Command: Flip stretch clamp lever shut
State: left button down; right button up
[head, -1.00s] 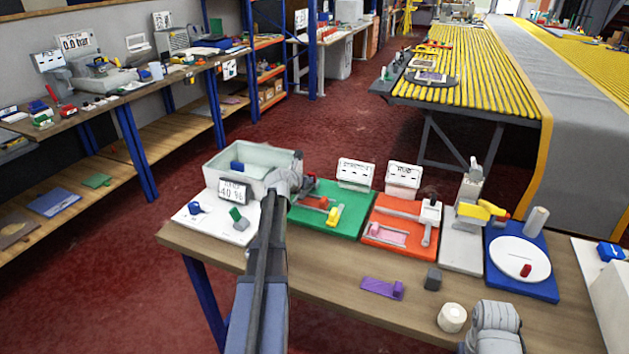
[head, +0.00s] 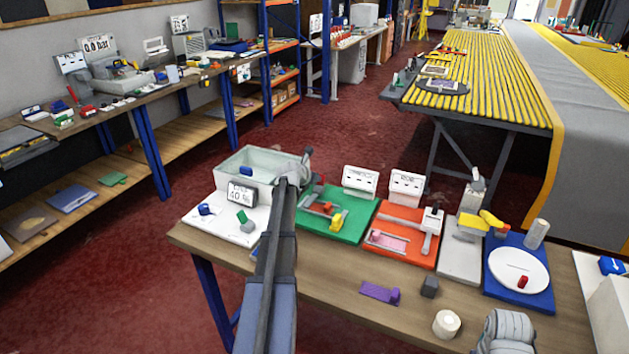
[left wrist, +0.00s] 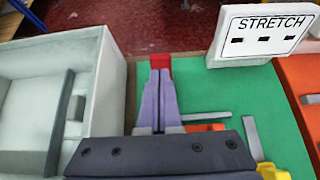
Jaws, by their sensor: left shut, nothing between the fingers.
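The stretch station is a green board (head: 345,232) in the head view, with a white sign (head: 360,181) behind it. The sign reads STRETCH in the left wrist view (left wrist: 266,28). On the board are orange, yellow and grey clamp parts, with a yellow piece (head: 337,210) at the right. My left gripper (head: 305,158) is at the board's back left corner, beside the grey bin. In the left wrist view its fingers (left wrist: 160,95) are shut and empty above the green board. A red piece (left wrist: 160,63) shows right at their tips; I cannot tell whether they touch.
A pale open bin (head: 250,165) stands left of the board; its wall (left wrist: 95,75) is close to the gripper. An orange board (head: 405,237) stands at the right. A purple piece (head: 380,292), a grey block (head: 429,287) and a white roll (head: 446,324) lie in front.

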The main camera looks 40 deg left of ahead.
pick_arm(q)
jog(key=shift+r+p, duration=0.8)
jog(key=shift+p, duration=0.05)
jog(key=shift+s, duration=0.1)
jog(key=s+d+r+p, duration=0.1)
jog(key=s+r+p, duration=0.5)
jog(key=r+p, duration=0.5)
jog(key=shift+s+d, duration=0.35)
jog(key=shift+s, duration=0.05)
